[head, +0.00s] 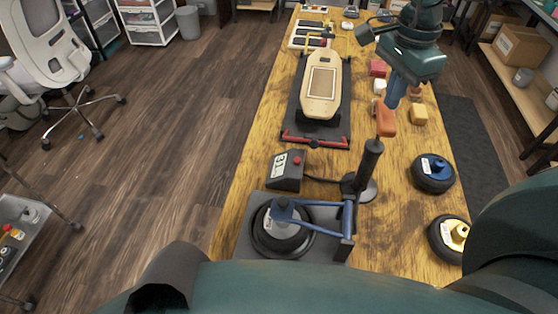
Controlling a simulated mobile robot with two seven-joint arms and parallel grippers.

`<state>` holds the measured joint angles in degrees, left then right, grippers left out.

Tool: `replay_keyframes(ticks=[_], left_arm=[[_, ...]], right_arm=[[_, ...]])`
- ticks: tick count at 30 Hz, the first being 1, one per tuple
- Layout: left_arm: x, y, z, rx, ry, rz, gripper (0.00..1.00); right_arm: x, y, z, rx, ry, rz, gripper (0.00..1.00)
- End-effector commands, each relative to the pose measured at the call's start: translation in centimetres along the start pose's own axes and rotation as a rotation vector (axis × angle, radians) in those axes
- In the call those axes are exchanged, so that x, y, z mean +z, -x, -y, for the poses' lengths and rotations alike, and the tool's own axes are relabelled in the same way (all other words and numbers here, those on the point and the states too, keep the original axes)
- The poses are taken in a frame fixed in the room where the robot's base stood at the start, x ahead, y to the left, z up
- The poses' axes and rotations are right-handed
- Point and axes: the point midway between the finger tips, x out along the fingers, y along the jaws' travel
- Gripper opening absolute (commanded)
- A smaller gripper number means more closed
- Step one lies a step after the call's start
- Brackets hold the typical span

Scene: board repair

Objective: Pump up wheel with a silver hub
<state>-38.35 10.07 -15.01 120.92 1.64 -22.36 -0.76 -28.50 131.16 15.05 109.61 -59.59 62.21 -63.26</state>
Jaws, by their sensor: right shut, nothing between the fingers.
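The wheel with the silver hub (281,226) lies flat in a grey fixture (247,246) at the near end of the table. A blue lever frame (325,204) reaches over its hub. A black box with a pale display and a red button (287,170) stands just beyond; its digits are too small to read surely. A pump with an upright black handle (371,160) stands to the right of the box. My right gripper (391,103) is shut and empty, pointing down beyond the pump handle, near the coloured blocks. My left gripper is not in view.
A wheel with a blue hub (434,174) and one with a yellow hub (452,238) lie at the table's right. A wooden board (322,85) rests on a stand with red clamps. An orange block (386,121) and a yellow block (419,113) lie near my right gripper.

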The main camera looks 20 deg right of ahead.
Motion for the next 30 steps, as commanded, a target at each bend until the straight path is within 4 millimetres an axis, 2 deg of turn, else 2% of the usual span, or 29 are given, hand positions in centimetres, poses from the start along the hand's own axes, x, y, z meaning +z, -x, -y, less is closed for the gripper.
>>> replay_keyframes(ticks=[14, 30], left_arm=[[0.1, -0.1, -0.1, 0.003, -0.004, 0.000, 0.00], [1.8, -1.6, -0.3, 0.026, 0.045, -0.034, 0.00]], right_arm=[[0.0, -0.1, 0.0, 0.000, 0.000, 0.000, 0.00], [0.0, -4.0, 0.0, 0.000, 0.000, 0.001, 0.00]])
